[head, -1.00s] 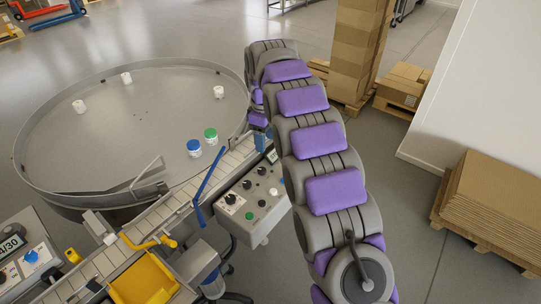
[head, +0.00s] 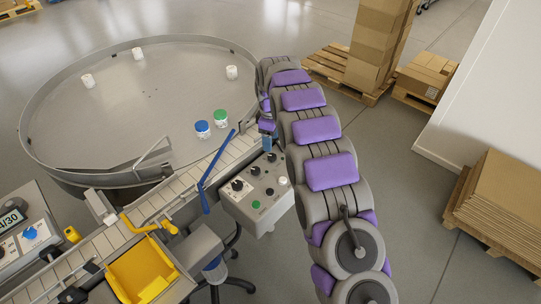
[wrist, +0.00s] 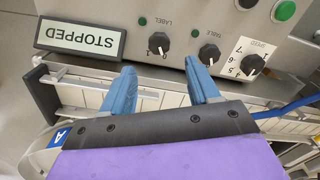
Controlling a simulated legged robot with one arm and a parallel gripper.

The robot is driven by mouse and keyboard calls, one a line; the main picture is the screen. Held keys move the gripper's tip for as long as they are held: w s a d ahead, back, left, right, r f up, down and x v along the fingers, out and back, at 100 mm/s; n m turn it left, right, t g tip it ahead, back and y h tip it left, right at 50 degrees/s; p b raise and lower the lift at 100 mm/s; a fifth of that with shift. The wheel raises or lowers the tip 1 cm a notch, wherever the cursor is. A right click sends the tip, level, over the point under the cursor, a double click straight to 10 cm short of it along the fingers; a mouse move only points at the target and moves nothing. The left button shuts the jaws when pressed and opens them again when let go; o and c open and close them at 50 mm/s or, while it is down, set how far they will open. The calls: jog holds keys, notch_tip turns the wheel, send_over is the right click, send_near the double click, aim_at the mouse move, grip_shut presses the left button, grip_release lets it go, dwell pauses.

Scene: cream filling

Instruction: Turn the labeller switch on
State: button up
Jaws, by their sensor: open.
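The LABEL switch (wrist: 158,43) is a black rotary knob on the grey control box in the wrist view, which shows the panel upside down. Its white pointer faces down and slightly right in the picture, between small marks. My gripper (wrist: 160,66) is open and empty, with blue fingertips spread just below this knob in the picture. I cannot tell whether they touch the panel. In the head view, the control box (head: 262,216) stands beside the conveyor, and my arm reaches its far end.
The TABLE knob (wrist: 208,53) and SPEED knob (wrist: 251,63) sit right of the LABEL knob. A display (wrist: 80,40) reads STOPPED. The conveyor (head: 146,213) and round table (head: 105,110) with several jars lie left. A blue guide bar (head: 217,158) crosses near the box.

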aim_at(272, 156)
jog(key=f, duration=0.2)
jog(key=f+b, duration=0.1)
jog(key=f, duration=0.3)
jog(key=shift+d, duration=0.35)
jog(key=shift+a+f+b, duration=0.3)
jog(key=shift+f, duration=0.5)
jog(key=shift+d, duration=0.1)
jog(key=shift+d, duration=0.1)
jog(key=c, duration=0.3)
jog(key=shift+r, duration=0.1)
jog(key=c, duration=0.7)
